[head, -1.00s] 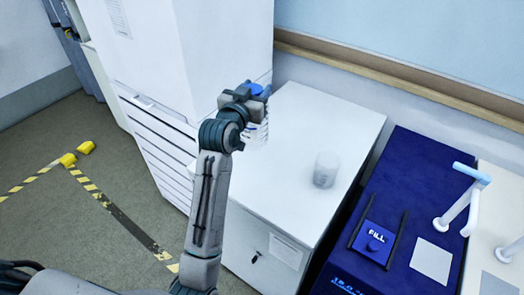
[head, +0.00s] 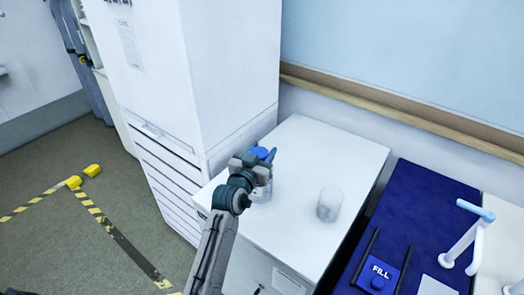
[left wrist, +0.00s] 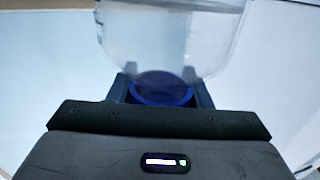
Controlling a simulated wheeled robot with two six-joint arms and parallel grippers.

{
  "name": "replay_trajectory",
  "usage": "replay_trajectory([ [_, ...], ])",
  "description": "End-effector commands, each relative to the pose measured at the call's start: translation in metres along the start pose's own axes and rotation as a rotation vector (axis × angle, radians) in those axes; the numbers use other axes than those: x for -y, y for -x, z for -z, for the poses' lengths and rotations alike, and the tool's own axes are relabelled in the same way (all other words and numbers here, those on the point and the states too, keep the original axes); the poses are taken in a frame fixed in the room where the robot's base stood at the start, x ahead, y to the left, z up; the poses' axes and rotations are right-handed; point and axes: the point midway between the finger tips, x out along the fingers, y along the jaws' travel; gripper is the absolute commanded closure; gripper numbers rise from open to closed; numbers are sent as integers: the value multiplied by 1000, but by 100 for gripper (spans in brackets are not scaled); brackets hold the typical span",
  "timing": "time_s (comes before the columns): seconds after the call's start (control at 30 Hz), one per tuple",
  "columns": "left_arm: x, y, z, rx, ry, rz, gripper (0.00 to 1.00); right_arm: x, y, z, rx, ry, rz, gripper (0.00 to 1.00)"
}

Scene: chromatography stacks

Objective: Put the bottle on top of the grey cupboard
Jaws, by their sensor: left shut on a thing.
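My left gripper (head: 258,162) is shut on the bottle (head: 263,189), at its blue cap. The bottle is clear and looks upright. Its clear body also shows in the left wrist view (left wrist: 170,40), beyond the blue cap (left wrist: 160,90) between the fingers. My right gripper is not in view.
A translucent beaker (head: 329,204) stands on the cupboard top, right of the bottle. A tall white cabinet (head: 200,70) rises directly left of the top. A blue bench (head: 420,205) with a white tap (head: 468,235) is on the right. The cupboard top around the beaker is otherwise clear.

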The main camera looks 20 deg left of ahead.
Motion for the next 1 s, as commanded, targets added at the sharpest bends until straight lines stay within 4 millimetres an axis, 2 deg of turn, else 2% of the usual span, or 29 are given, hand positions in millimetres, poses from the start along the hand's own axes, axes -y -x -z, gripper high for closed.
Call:
replay_trajectory([
  [0.23, 0, 0, 1, -5, 0, 0, 100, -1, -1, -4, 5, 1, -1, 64],
  [0.27, 0, 0, -2, 0, 0, 0, 53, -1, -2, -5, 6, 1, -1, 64],
  [0.37, 0, 0, -1, 0, 0, 0, 34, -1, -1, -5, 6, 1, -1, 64],
  [0.73, 0, 3, 0, 0, 0, 0, 33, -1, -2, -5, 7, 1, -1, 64],
  [0.87, 0, 21, -2, 0, 0, 0, 33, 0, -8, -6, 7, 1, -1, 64],
  [1.0, 0, 52, -3, 0, -1, 0, 33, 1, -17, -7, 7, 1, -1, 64],
])
